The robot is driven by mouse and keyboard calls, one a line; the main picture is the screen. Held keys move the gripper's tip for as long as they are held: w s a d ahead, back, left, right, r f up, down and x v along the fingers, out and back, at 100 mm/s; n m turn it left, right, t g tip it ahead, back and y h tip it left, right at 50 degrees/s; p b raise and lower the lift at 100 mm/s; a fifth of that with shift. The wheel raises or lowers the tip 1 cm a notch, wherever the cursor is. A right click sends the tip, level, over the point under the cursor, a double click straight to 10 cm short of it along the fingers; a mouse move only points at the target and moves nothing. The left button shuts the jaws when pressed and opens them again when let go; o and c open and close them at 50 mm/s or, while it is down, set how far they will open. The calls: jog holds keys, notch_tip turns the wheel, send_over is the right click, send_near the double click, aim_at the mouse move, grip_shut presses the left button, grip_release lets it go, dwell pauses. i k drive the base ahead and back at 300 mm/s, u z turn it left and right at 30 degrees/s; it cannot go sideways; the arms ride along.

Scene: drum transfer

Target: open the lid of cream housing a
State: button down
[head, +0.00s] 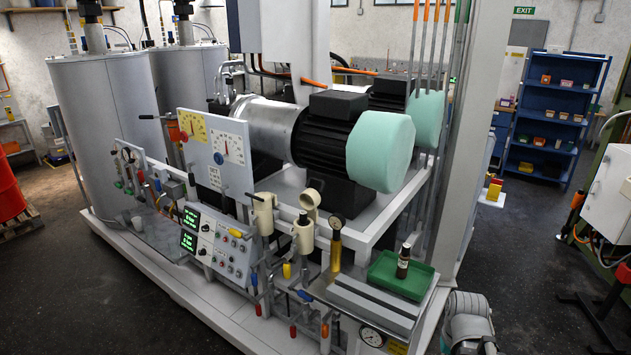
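Two cream housings stand side by side at the front of the machine skid in the head view. The left cream housing (264,214) is upright and its top looks covered. The right cream housing (303,236) has a round cream lid (311,201) tilted up at its top, so it looks open. I cannot tell which of the two is housing a, as no label is readable. A grey-white part of what looks like my own arm shows at the lower right edge. My gripper's fingers are not visible.
A brass-coloured cylinder with a gauge (335,250) stands right of the housings. A control panel (217,245) is to the left. Handles and valves crowd the front below. A motor (330,140) sits behind.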

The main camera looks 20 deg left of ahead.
aim_at(310, 199)
jog(key=u, duration=0.65)
jog(key=i, duration=1.2)
jog(key=z, duration=0.65)
